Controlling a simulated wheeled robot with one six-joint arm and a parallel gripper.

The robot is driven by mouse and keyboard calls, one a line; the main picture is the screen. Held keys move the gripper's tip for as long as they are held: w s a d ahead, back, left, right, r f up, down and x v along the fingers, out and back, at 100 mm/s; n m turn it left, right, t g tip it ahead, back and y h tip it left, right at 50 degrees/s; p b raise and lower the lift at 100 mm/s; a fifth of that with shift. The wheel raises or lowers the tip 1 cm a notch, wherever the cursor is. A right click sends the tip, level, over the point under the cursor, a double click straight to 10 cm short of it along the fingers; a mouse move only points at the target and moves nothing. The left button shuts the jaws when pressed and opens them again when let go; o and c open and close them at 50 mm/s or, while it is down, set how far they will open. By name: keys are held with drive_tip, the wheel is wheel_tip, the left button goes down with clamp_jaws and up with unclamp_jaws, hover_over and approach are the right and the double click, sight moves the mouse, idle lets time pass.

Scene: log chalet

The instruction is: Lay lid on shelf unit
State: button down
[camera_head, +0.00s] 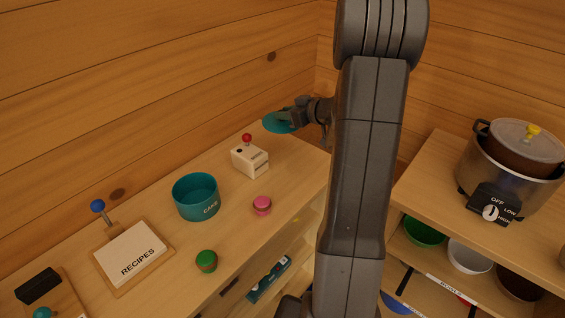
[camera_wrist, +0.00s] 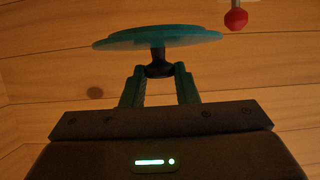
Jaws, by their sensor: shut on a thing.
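A teal, disc-shaped lid (camera_wrist: 158,36) shows in the wrist view with a dark knob between the two fingers of my gripper (camera_wrist: 158,75). My gripper is shut on that knob. In the head view the lid (camera_head: 279,123) is held in the air near the back corner, and my gripper (camera_head: 292,114) is partly hidden by the lid and arm. A wooden shelf unit (camera_head: 217,249) stands below, with a teal tin marked CAKE (camera_head: 196,197) on its top. A second shelf unit (camera_head: 437,179) is at the right. I cannot tell which one the task names.
On the left top stand a white box with a red-knobbed lever (camera_head: 250,159), a pink item (camera_head: 262,205), a green item (camera_head: 206,261) and a recipe box (camera_head: 132,255). A slow cooker (camera_head: 509,160) stands on the right unit, with bowls (camera_head: 424,231) below. Log walls close the back.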

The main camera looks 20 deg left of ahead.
wheel_tip(320, 180, down, 12)
drive_tip(key=shift+r+b, duration=0.25)
drive_tip(key=shift+b, duration=0.45)
drive_tip(key=shift+f, duration=0.1)
drive_tip(key=c, duration=1.1)
unclamp_jaws()
drive_tip(key=shift+d+r, duration=0.25)
drive_tip(key=v, duration=1.1)
drive_tip(key=shift+s+d, duration=0.2)
